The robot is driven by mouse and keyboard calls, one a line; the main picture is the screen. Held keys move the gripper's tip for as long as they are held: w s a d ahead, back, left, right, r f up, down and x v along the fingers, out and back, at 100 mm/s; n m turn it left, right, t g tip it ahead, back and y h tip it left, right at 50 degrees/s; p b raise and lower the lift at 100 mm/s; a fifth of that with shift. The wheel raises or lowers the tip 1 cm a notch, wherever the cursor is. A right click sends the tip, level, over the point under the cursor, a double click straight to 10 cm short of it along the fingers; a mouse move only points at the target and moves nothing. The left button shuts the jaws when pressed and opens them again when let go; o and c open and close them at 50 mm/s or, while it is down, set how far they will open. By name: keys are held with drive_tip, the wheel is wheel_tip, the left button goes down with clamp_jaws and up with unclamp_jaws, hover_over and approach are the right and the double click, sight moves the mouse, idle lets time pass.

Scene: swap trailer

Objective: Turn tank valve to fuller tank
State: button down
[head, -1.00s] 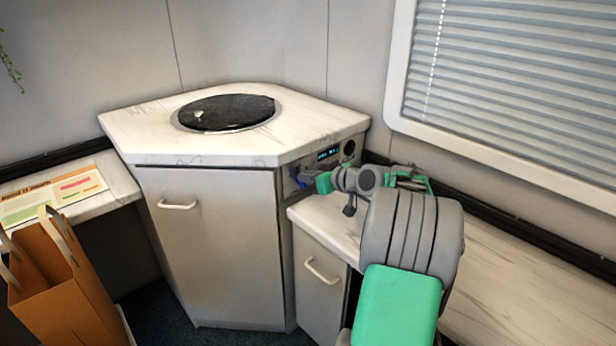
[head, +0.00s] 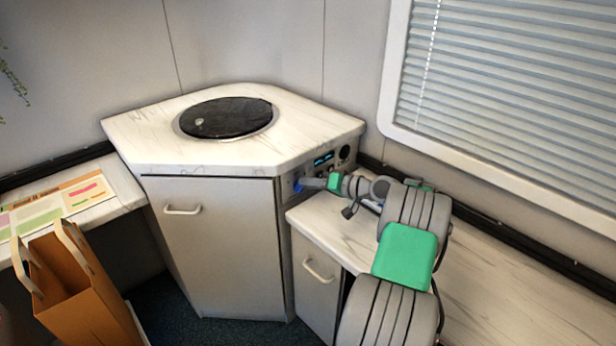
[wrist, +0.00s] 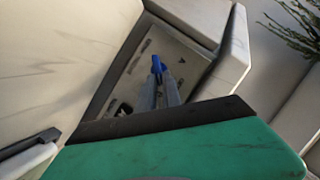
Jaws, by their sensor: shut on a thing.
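A blue valve handle (head: 299,186) sits low on the side panel of the corner cabinet. It also shows in the wrist view (wrist: 157,66), between the tips of my gripper (wrist: 160,85). My gripper (head: 308,184) reaches it from the right in the head view and is shut on it. The handle's lower part is partly covered by the fingers, and its exact angle is hard to tell. A small display (head: 323,159) with blue digits is on the same panel above the handle; its numbers are too small to read.
The corner cabinet (head: 150,150) carries a round black lid. A low white counter (head: 490,265) runs along the right under the blinds, beneath my arm. An orange paper bag (head: 95,300) stands at the lower left, beside a shelf with a coloured sheet (head: 55,205).

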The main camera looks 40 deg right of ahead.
drive_tip(key=shift+d+f+m+y+p, duration=0.2)
drive_tip(key=shift+m+y+p, duration=0.25)
drive_tip(key=shift+m, duration=0.35)
drive_tip(key=c, duration=1.5)
unclamp_jaws()
drive_tip(key=p+v, duration=0.1)
drive_tip(key=v, duration=0.5)
drive_tip(key=shift+w+d+r, duration=0.1)
drive_tip(key=shift+w, duration=0.05)
drive_tip(key=shift+s+d+p, duration=0.15)
drive_tip(key=shift+s+p, duration=0.35)
drive_tip(key=shift+p, duration=1.6)
drive_tip(key=shift+s+d+p, duration=0.2)
drive_tip(key=shift+s+p, duration=0.25)
drive_tip(key=shift+p, duration=1.65)
